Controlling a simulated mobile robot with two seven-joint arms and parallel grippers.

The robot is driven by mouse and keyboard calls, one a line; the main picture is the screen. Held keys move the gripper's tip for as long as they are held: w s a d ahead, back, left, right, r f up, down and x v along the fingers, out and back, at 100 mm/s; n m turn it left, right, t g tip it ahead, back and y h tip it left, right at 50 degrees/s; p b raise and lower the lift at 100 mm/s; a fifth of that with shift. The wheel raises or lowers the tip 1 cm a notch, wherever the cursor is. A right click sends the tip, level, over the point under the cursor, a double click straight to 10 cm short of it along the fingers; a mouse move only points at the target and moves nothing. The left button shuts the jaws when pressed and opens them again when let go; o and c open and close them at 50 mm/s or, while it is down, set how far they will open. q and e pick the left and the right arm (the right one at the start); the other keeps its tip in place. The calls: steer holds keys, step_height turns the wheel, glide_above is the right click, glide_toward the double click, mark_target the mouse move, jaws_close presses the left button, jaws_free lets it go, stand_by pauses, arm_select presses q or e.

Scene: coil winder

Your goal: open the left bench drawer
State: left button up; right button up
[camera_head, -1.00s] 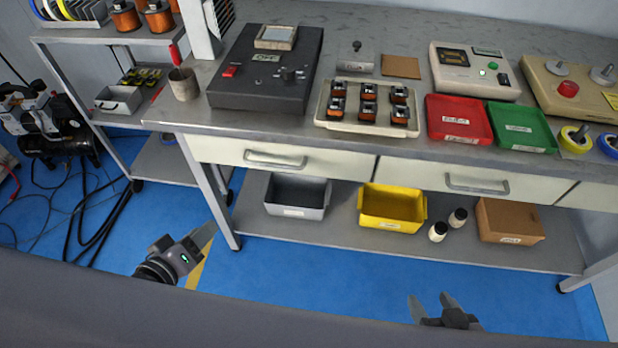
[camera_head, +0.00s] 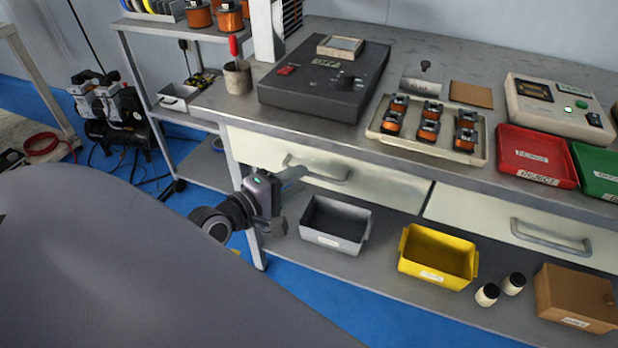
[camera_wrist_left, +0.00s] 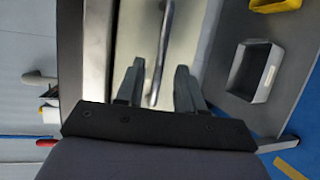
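The left bench drawer (camera_head: 390,187) has a cream front and sits closed under the grey bench top. Its metal bar handle (camera_head: 335,180) runs along the upper middle of the front. My left gripper (camera_head: 292,174) is at the left end of this handle, in front of the drawer. In the left wrist view the gripper (camera_wrist_left: 159,80) is open, and the handle (camera_wrist_left: 161,45) passes between its two fingers. Clear gaps show on both sides of the bar. My right gripper is out of view.
Below the drawer, the lower shelf holds a grey bin (camera_head: 335,226), a yellow bin (camera_head: 438,258), two small jars and a cardboard box (camera_head: 577,298). A second drawer (camera_head: 540,225) is to the right. A side rack (camera_head: 175,118) stands at the left.

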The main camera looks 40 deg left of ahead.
mark_target(310, 175)
arm_select(q)
steer(key=shift+x, duration=1.75)
steer(key=shift+d, duration=0.1)
jaws_close()
